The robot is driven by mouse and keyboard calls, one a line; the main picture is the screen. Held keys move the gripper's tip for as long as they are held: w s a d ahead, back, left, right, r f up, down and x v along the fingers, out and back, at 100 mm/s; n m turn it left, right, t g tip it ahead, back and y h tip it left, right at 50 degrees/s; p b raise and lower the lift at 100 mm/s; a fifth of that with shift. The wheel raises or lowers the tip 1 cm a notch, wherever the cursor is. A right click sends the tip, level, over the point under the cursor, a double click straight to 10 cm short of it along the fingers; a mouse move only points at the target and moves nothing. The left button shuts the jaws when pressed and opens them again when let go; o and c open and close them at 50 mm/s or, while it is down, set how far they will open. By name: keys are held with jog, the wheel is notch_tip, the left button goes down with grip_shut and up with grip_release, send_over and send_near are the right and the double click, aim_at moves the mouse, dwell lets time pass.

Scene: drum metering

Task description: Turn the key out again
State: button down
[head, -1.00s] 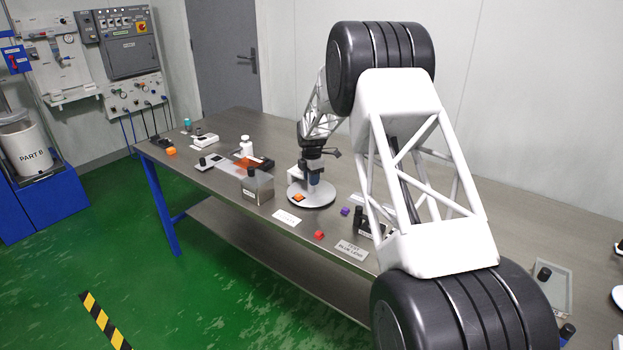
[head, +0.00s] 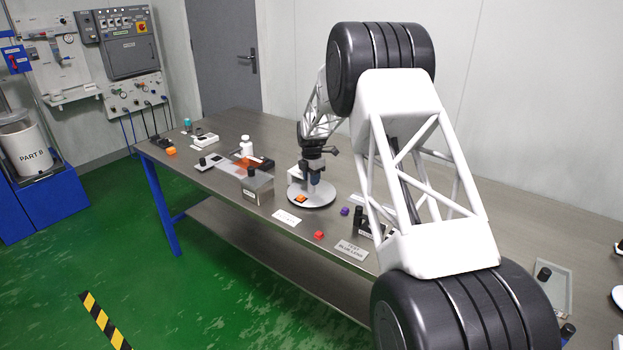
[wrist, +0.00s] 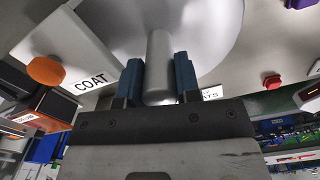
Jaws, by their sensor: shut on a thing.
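My gripper (head: 314,184) points down over a round pale disc (head: 322,200) on the bench. In the wrist view its two blue fingers (wrist: 158,82) are shut on a grey upright cylinder (wrist: 160,55), one finger on each side. The cylinder stands against the pale disc (wrist: 205,30), which fills the top of that view. I cannot tell from its shape whether this cylinder is the key. Its far end and any keyhole are hidden. In the head view the fingers cover the held part.
An orange piece (head: 301,198) is at the disc's front. A metal box (head: 258,188) stands to its left, with a white bottle (head: 246,146) behind. A red block (head: 319,234), purple block (head: 344,211) and dark parts (head: 362,222) lie to the right. A COAT label (wrist: 90,80) is close by.

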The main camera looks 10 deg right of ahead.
jog(key=c, duration=0.8)
grip_release()
jog(key=shift+r, duration=0.2)
jog(key=shift+r, duration=3.8)
jog(key=shift+r, duration=0.1)
